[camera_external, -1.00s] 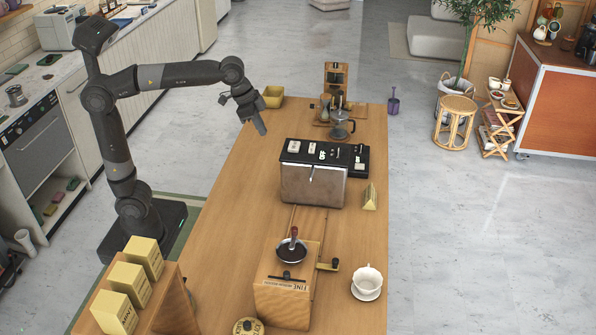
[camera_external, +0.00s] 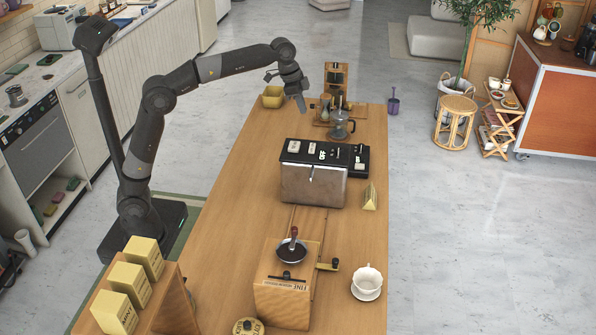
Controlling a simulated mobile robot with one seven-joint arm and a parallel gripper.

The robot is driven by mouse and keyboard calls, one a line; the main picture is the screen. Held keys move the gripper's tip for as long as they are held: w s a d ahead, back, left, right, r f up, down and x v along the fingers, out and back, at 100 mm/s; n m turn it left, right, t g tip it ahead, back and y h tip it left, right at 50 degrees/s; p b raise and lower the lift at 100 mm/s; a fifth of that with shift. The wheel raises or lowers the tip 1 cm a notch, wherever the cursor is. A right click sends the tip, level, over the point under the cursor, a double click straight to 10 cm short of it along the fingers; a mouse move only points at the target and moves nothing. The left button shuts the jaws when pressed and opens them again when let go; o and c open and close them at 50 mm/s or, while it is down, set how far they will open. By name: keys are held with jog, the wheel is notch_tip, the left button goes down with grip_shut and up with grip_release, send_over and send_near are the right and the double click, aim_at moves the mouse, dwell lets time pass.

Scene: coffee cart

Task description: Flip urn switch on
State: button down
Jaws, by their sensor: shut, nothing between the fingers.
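A metal-fronted box with a tap-like lever (camera_external: 313,185) stands on the wooden table, and I take it to be the urn. Its black top (camera_external: 300,159) carries pale switch-like pieces (camera_external: 293,147) and white markings. The switch positions are too small to tell. My gripper (camera_external: 302,109) is shut and empty, pointing down. In the picture it is above the back edge of the black top, apart from it. Its exact height over the table cannot be told.
A glass carafe (camera_external: 340,126) and a wooden stand (camera_external: 336,77) are behind the box. A wooden grinder (camera_external: 285,298) and a white cup (camera_external: 367,278) are in front. The table's left middle is clear.

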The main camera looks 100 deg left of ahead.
aim_at(313, 145)
jog(key=x, duration=0.9)
jog(key=s+x, duration=0.1)
jog(key=x, duration=0.3)
jog(key=shift+a+f, duration=0.15)
jog(key=shift+f, duration=0.15)
jog(key=shift+a+f, duration=0.1)
jog(key=shift+f, duration=0.2)
